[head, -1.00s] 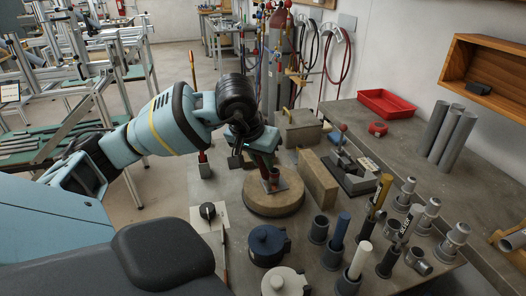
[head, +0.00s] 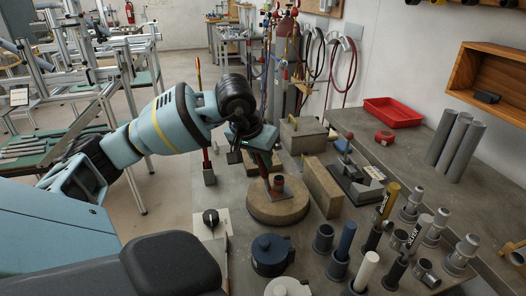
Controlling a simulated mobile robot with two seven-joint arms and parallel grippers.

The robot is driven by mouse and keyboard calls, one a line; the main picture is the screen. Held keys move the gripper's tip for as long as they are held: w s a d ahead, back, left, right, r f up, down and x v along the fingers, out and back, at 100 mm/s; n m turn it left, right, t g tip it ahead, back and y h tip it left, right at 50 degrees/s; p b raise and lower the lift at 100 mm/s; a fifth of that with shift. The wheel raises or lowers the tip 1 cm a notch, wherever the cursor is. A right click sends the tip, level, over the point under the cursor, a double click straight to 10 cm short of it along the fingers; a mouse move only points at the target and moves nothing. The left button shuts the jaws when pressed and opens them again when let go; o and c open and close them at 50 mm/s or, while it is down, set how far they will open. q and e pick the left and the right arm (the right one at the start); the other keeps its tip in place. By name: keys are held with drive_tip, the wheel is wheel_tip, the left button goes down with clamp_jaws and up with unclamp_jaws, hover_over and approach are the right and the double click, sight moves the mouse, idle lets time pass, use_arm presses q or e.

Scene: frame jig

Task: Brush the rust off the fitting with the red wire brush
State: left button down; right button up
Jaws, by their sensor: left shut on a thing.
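My left gripper (head: 260,140) is shut on the red wire brush (head: 264,165), which points down over the round tan disc (head: 262,213). My right gripper is not in view.
A tan block (head: 322,184) stands right of the disc. Several upright tubes and fittings crowd the right front. A red tray (head: 393,112) lies at the back right.

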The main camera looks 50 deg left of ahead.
use_arm(q)
drive_tip(key=shift+w+a, duration=0.2)
drive_tip(key=shift+a, duration=0.2)
drive_tip(key=shift+s+d, duration=0.1)
drive_tip(key=shift+d, duration=0.05)
drive_tip(key=shift+s+d, duration=0.3)
drive_tip(key=shift+d, duration=0.45)
drive_tip(key=shift+s+d+f, duration=0.1)
drive_tip(key=shift+s+d, duration=0.05)
drive_tip(key=shift+d, duration=0.1)
drive_tip(key=shift+d, duration=0.1)
drive_tip(key=shift+s+d+p, duration=0.2)
drive_tip(key=shift+s+d, duration=0.05)
drive_tip(key=shift+d, duration=0.3)
drive_tip(key=shift+s+d+p, duration=0.15)
drive_tip(key=shift+s+d, duration=0.1)
drive_tip(key=shift+d, duration=0.3)
drive_tip(key=shift+a, duration=0.15)
